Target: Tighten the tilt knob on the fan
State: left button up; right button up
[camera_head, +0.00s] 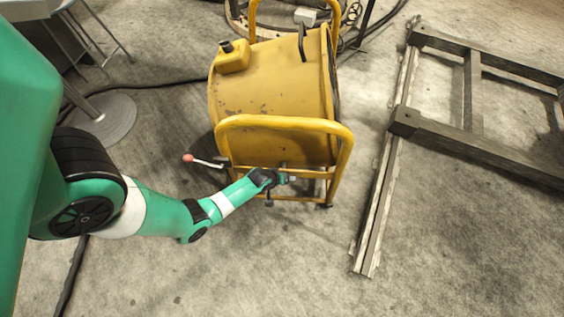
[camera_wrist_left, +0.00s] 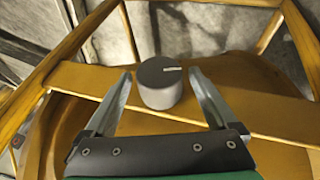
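The fan (camera_head: 275,80) is a large yellow drum in a yellow tube frame, standing on the floor in the head view. The tilt knob (camera_wrist_left: 160,88) is a grey cylinder with a white mark on its top, at a yellow crossbar in the left wrist view. My left gripper (camera_wrist_left: 160,74) is open, one finger on each side of the knob, with visible gaps to both fingers. In the head view my left gripper (camera_head: 280,178) is at the near side of the fan's frame, small and partly hidden by its wrist. My right gripper is not in view.
A lever with a red tip (camera_head: 188,157) sticks out left of the fan. A dark metal frame (camera_head: 472,95) lies on the right. A stool base (camera_head: 105,120) stands at the left. Cables (camera_head: 150,85) run along the floor. Concrete floor (camera_head: 270,270) in front is clear.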

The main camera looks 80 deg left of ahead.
pick_arm(q)
jog(key=c, duration=1.2)
